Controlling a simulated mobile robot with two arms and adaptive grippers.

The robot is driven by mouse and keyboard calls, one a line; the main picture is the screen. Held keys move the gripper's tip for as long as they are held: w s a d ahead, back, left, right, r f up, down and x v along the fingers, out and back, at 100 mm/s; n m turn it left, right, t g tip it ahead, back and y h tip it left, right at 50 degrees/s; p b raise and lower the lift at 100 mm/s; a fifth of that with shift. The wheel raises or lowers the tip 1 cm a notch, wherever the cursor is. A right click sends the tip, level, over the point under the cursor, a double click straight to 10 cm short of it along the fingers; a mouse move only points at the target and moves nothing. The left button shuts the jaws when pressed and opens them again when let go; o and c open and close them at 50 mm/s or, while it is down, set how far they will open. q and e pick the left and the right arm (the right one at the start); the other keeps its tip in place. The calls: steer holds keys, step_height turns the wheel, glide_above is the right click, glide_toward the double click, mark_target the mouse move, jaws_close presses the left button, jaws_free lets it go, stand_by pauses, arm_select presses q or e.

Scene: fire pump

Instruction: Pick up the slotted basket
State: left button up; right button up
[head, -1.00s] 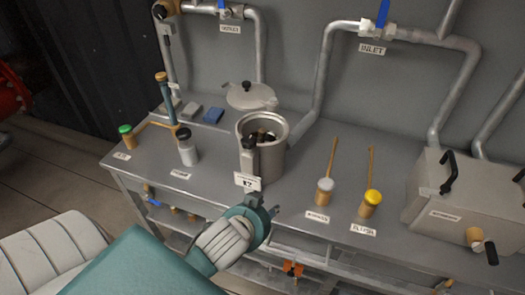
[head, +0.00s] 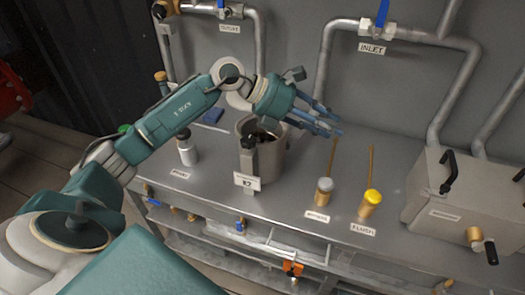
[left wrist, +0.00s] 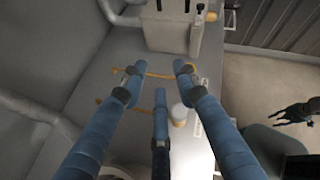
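The metal pot (head: 273,162) stands on the bench, with dark parts inside its mouth; I cannot make out a slotted basket for certain. A dark upright handle (head: 250,158) with a tag is at its front. My left gripper (head: 325,122) is above and slightly right of the pot, its fingers pointing right. The fingers are spread with nothing between them, also in the left wrist view (left wrist: 155,85). My arm hides the lid behind the pot. A small dark shape (left wrist: 297,112) at the right of the wrist view may be my right gripper; its fingers are unclear.
On the bench are a white jar (head: 187,150), a grey-topped tool (head: 324,190) and a yellow-topped tool (head: 371,203). A grey box (head: 440,205) with black handles stands right. Pipes (head: 322,85) rise behind.

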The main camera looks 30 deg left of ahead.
arm_select(q)
steer(key=a+f+g+y, duration=0.15)
steer(key=a+y, duration=0.35)
steer(key=a, duration=0.8)
steer(key=y, duration=0.3)
glide_toward(262, 130)
steer(key=shift+n+g, duration=0.3)
steer(key=shift+g, duration=0.15)
steer(key=x, duration=0.3)
steer(key=w+p+x, duration=0.1)
steer(key=x, duration=0.1)
steer(key=shift+a+r, duration=0.15)
steer(key=shift+a, duration=0.2)
steer(key=shift+d+f+p, duration=0.2)
steer(key=shift+f+p, duration=0.15)
steer(key=shift+f, duration=0.15)
steer(key=p+x, duration=0.1)
steer(key=x, duration=0.3)
steer(key=shift+w+d+f+p, duration=0.2)
steer(key=shift+f+p, duration=0.1)
steer(key=shift+p, duration=0.1)
steer(key=shift+r, duration=0.1)
jaws_close()
